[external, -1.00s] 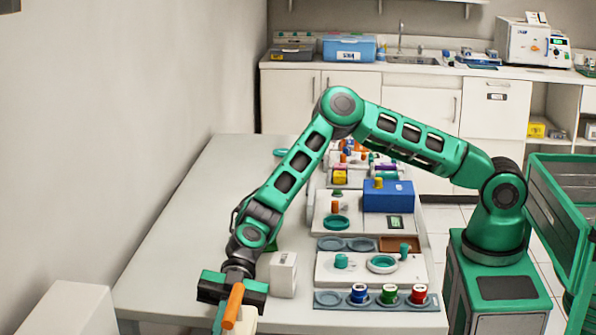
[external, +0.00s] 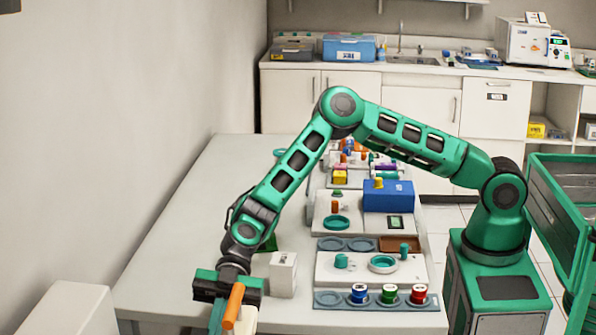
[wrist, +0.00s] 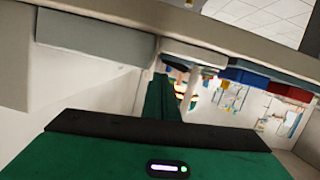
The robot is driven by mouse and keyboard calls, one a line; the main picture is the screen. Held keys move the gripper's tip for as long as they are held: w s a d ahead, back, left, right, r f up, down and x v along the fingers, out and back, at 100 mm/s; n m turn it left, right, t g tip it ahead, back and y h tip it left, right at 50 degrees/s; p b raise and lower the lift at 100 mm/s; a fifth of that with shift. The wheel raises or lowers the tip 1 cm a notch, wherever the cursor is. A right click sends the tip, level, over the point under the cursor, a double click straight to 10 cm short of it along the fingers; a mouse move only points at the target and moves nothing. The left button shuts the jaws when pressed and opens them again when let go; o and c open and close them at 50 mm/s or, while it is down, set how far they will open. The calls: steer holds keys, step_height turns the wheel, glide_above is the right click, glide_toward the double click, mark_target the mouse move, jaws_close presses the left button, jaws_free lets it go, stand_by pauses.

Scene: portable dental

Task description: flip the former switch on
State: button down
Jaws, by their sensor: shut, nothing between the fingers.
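My gripper (external: 217,318) is shut and empty, pointing down at the near left edge of the white table. An orange cylindrical handle (external: 234,305) on a pale, cream-coloured part (external: 243,322) stands right beside it, overlapping it in the external view. I cannot tell whether they touch. A small white box (external: 283,275) stands on the table to the right of my gripper. No switch can be made out clearly, so I cannot tell its position. In the wrist view my green gripper fingers (wrist: 160,100) run together towards a small orange-lit spot (wrist: 181,92), partly hidden.
Blue, green and red jars (external: 389,294) stand in a grey tray at the table's near right. Other work stations and a blue block (external: 388,196) line the table's right side. The table's left half (external: 185,230) is mostly clear. A green cart (external: 565,220) stands at right.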

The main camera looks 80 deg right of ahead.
steer(key=r, duration=0.3)
steer(key=shift+w+d, duration=0.35)
steer(key=shift+w, duration=0.05)
steer(key=v, duration=0.9)
steer(key=shift+w, duration=0.25)
steer(key=shift+d, duration=0.15)
steer(key=s+d+r+m+t+h, duration=0.15)
steer(key=s+d+m+h, duration=0.45)
steer(key=d, duration=0.6)
steer(key=s+d+r+m+t+h, duration=0.1)
steer(key=s+d+r+m+h, duration=0.2)
steer(key=s+d, duration=0.75)
steer(key=s+d+m+t+h, duration=0.1)
steer(key=s+d+m+h, duration=0.45)
steer(key=d, duration=0.85)
steer(key=s+d+m+g, duration=0.2)
steer(key=s+d+m, duration=0.3)
steer(key=s+d, duration=0.4)
steer(key=s+d+m+g, duration=0.2)
steer(key=s+d+m, duration=0.4)
steer(key=s, duration=0.9)
steer(key=d+f, duration=0.1)
steer(key=d, duration=0.2)
steer(key=shift+s+d, duration=0.2)
steer(key=shift+s, duration=0.15)
